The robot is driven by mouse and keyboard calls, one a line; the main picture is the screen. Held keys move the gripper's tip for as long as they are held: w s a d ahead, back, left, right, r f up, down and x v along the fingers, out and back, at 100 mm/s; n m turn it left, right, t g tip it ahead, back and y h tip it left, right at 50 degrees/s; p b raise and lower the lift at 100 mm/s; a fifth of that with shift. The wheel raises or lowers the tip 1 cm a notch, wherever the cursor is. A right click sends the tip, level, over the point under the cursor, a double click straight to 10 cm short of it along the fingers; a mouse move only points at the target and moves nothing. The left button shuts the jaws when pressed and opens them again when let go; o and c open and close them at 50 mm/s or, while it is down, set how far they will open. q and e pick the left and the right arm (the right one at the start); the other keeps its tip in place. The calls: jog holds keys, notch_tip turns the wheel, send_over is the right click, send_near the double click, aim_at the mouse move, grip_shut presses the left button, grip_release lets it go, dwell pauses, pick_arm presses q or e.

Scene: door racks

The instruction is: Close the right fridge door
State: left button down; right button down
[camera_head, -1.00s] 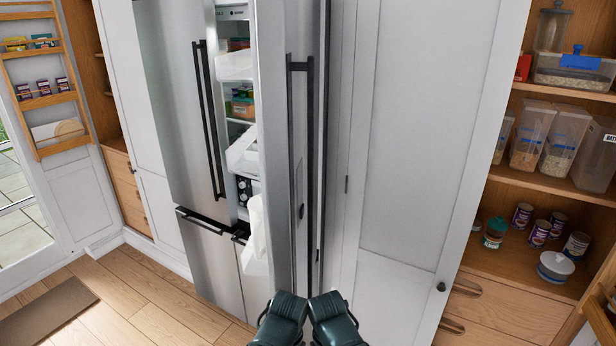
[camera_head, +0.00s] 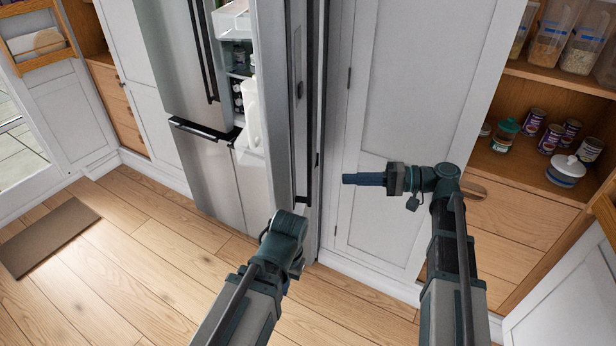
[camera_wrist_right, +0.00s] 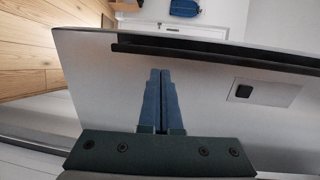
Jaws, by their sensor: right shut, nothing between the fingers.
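The right fridge door (camera_head: 273,110) stands open in the head view, seen almost edge-on, with white bins (camera_head: 232,20) on its left side. In the wrist view the grey door face (camera_wrist_right: 205,120) fills the middle, with a long dark handle (camera_wrist_right: 215,57) and a plate with a black square. My right gripper (camera_head: 346,179) is right of the door, pointing left at its outer side. Its fingers (camera_wrist_right: 160,72) are shut and empty in front of the door face; contact is unclear. My left arm reaches up from below, but its gripper cannot be seen.
The left fridge door (camera_head: 175,55) is shut. A white cabinet door (camera_head: 420,110) stands right of the fridge. Open wooden shelves (camera_head: 530,83) hold jars and cans at the far right. The wooden floor (camera_head: 140,240) is clear except for a brown mat (camera_head: 48,235).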

aim_at(296, 165)
jog(key=shift+t+y, duration=0.4)
jog(key=shift+y, duration=0.2)
jog(key=w+a, duration=0.1)
jog(key=a, duration=0.2)
jog(key=w+a+r, duration=0.1)
jog(key=a, duration=0.3)
jog(key=w+a, duration=0.1)
jog(key=a, duration=0.3)
jog(key=shift+w+a+r, duration=0.2)
jog(key=shift+a+r, duration=0.05)
